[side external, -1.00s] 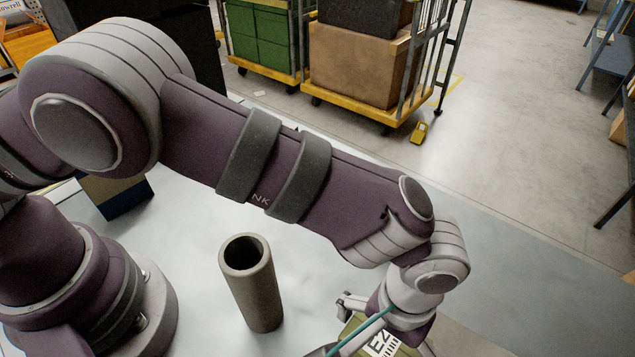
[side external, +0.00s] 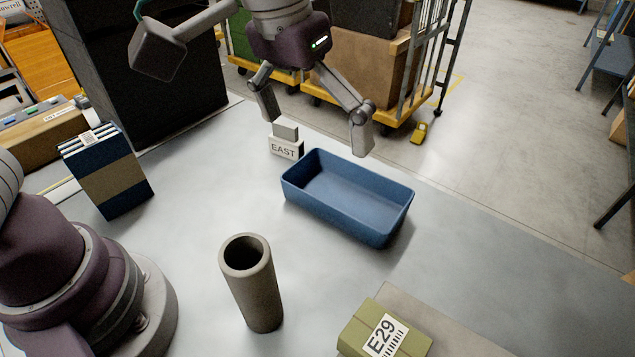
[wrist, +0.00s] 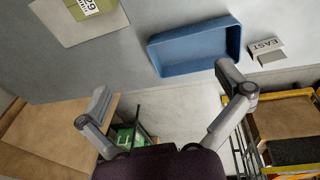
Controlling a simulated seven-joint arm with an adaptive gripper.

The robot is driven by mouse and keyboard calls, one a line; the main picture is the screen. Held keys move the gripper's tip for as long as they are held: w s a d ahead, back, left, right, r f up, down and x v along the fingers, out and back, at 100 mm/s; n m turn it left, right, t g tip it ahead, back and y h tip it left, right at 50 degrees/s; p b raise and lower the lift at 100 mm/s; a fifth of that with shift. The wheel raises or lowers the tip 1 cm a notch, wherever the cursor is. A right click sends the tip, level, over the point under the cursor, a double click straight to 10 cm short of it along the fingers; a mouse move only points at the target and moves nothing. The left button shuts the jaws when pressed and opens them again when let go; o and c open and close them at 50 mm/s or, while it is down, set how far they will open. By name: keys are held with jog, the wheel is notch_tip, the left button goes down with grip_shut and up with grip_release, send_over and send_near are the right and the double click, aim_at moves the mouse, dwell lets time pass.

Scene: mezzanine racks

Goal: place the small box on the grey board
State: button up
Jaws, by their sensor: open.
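The small box (side external: 365,338) is olive green with a white E29 label, at the bottom of the side view. It rests at least partly on the pale grey board (side external: 455,340); the picture's lower edge cuts both off. In the wrist view the box (wrist: 108,5) lies over the board (wrist: 62,34) at the top left, cut by the frame. My gripper (side external: 314,121) is open and empty, raised near the table's far edge behind the blue bin, well away from the box. Its spread fingers also show in the wrist view (wrist: 164,90).
An open, empty blue bin (side external: 386,228) and an EAST sign (side external: 285,149) stand near the far edge. A grey-brown tube (side external: 258,295) stands upright in front. Blue-and-tan binders (side external: 108,177) stand left. Loaded trolleys (side external: 362,62) are beyond the table.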

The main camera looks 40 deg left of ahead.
jog(key=s+a+t+y, duration=0.1)
jog(key=s+a+t, duration=0.2)
jog(key=s+a, duration=0.4)
jog(key=a, duration=0.7)
jog(key=shift+a+f+t, duration=0.3)
jog(key=shift+a, duration=0.05)
